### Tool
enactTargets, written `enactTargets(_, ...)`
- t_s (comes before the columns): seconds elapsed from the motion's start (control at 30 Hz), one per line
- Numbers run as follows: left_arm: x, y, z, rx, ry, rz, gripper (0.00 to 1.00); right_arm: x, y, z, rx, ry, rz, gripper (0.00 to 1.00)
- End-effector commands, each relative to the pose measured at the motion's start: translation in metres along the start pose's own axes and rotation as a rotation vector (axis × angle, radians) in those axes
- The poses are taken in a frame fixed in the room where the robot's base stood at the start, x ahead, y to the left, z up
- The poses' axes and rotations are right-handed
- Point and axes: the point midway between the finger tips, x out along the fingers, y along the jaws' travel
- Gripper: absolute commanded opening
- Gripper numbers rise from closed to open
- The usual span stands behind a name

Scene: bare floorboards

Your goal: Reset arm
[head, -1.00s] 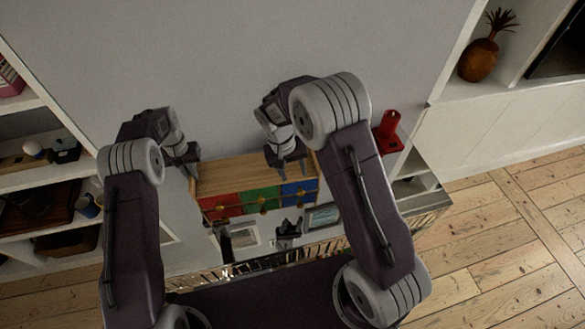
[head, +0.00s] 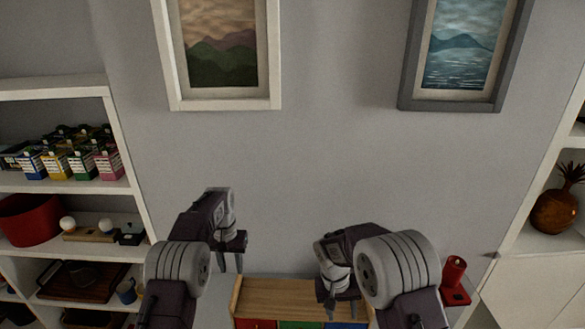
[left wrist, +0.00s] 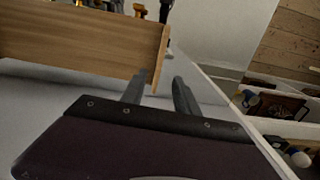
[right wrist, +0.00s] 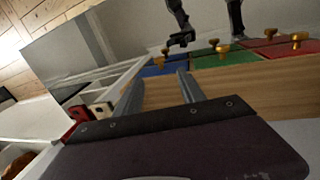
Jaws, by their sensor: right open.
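My right gripper (head: 338,302) is above the right part of the same box (head: 282,294). In the right wrist view (right wrist: 160,77) its fingers are apart and empty. Both arms are bent, with the lower links cut off by the bottom of the head view.
The box has red, green and blue drawers with brass knobs, seen in the right wrist view. A red object (head: 455,272) stands to its right. A white shelf (head: 60,188) with goods is at left, and a cabinet with a pineapple ornament (head: 556,211) at right. Framed pictures hang above.

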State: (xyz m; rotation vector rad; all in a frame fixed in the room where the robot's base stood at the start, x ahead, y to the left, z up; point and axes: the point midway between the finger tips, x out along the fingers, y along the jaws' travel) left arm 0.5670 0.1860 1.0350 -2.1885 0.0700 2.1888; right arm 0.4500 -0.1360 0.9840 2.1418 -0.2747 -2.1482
Motion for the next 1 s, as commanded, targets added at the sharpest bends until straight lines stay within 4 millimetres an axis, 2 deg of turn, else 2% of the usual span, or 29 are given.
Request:
enactTargets(0.1,-0.010,0.000,0.000,0.000,0.000,0.000,0.36,0.000,0.000,0.000,0.000,0.000,0.000,0.47)
enactTargets(0.27,-0.014,0.000,0.000,0.001,0.001,0.000,0.36,0.000,0.003,-0.001,0.007,0.000,-0.001,0.47)
enactTargets(0.37,-0.039,0.001,-0.006,0.002,0.049,-0.003,0.36,-0.013,0.010,-0.009,0.030,0.029,-0.010,0.47)
enactTargets(0.4,-0.056,0.001,-0.008,0.004,0.079,-0.005,0.36,-0.022,0.016,-0.012,0.046,0.048,-0.016,0.47)
enactTargets(0.47,-0.080,0.003,0.002,0.006,0.094,-0.005,0.36,-0.036,0.028,-0.010,0.075,0.066,-0.024,0.47)
enactTargets(0.5,-0.091,0.005,0.015,0.007,0.087,-0.004,0.36,-0.043,0.037,-0.004,0.097,0.069,-0.031,0.47)
enactTargets(0.6,-0.104,0.009,0.046,0.008,0.078,-0.001,0.36,-0.057,0.052,0.015,0.140,0.075,-0.055,0.47)
enactTargets(0.73,-0.106,0.014,0.093,0.002,0.074,0.005,0.36,-0.066,0.065,0.045,0.164,0.080,-0.093,0.47)
enactTargets(0.87,-0.088,0.019,0.156,-0.012,0.069,0.011,0.36,-0.068,0.073,0.085,0.163,0.085,-0.138,0.47)
enactTargets(1.0,-0.050,0.024,0.230,-0.037,0.058,0.016,0.36,-0.060,0.073,0.129,0.130,0.085,-0.181,0.47)
